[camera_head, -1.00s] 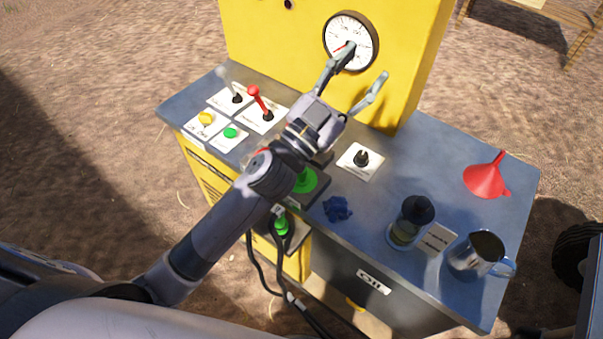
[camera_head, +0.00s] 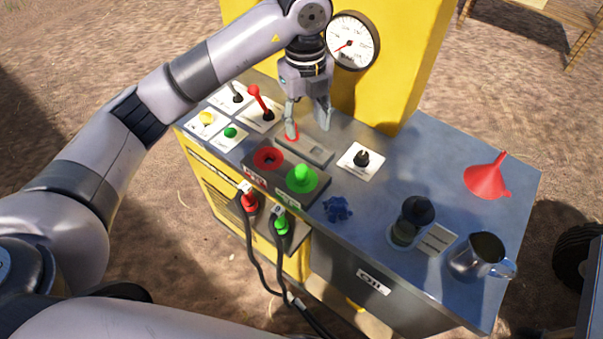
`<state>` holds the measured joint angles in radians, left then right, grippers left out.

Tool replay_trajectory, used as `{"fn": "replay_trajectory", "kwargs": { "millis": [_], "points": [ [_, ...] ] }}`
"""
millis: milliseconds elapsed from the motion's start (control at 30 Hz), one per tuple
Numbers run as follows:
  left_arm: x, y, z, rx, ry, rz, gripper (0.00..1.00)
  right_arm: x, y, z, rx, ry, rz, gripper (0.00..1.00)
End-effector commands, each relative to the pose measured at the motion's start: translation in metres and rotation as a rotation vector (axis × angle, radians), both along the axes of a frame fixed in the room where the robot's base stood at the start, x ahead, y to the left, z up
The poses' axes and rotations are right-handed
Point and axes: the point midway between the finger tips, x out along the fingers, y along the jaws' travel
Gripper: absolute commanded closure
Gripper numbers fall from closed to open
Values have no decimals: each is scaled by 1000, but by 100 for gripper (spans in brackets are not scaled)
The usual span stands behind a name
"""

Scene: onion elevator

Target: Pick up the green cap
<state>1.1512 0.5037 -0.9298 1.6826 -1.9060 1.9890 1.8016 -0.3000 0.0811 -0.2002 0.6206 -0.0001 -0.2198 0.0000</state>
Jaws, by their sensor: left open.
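The green cap (camera_head: 302,175) sits on a round green port in a dark block on the bench top, with its knob pointing up. My left gripper (camera_head: 308,129) points down above the bench, behind the green cap and apart from it. Its two fingers are spread with nothing clearly held between them. A small red part (camera_head: 291,137) shows at the left fingertip, partly hidden by it; I cannot tell whether they touch. My right gripper is not in view.
A red port (camera_head: 268,158) is left of the green cap, and a shallow grey tray (camera_head: 318,152) lies behind it. A blue knob (camera_head: 337,209), black lever (camera_head: 361,158), oil pot (camera_head: 412,220), metal mug (camera_head: 478,255) and red funnel (camera_head: 487,177) stand rightward. Red lever (camera_head: 255,97) is left.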

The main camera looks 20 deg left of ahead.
Motion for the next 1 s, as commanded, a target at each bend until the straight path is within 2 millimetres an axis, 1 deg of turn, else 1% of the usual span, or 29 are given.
{"fn": "replay_trajectory", "kwargs": {
  "millis": [67, 167, 433, 500, 600, 700, 833, 933, 1000],
  "points": [
    [1, 7, -3, 28, 1, 18, 53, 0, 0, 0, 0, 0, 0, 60],
    [0, 7, -17, 30, 5, 20, 53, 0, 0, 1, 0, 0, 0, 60],
    [-1, 6, -76, 25, 8, 17, 53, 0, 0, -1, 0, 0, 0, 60],
    [-1, 7, -86, 27, 6, 18, 53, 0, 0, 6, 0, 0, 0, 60],
    [0, 7, -103, 27, 5, 17, 53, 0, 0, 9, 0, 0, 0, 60],
    [0, 6, -114, 27, 3, 16, 53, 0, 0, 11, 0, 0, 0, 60],
    [0, 7, -121, 28, 2, 16, 53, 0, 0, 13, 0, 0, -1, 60],
    [-1, 8, -131, 27, 6, 17, 53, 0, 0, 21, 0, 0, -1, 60],
    [-1, 10, -141, 28, 7, 17, 53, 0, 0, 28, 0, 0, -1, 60]
  ]
}}
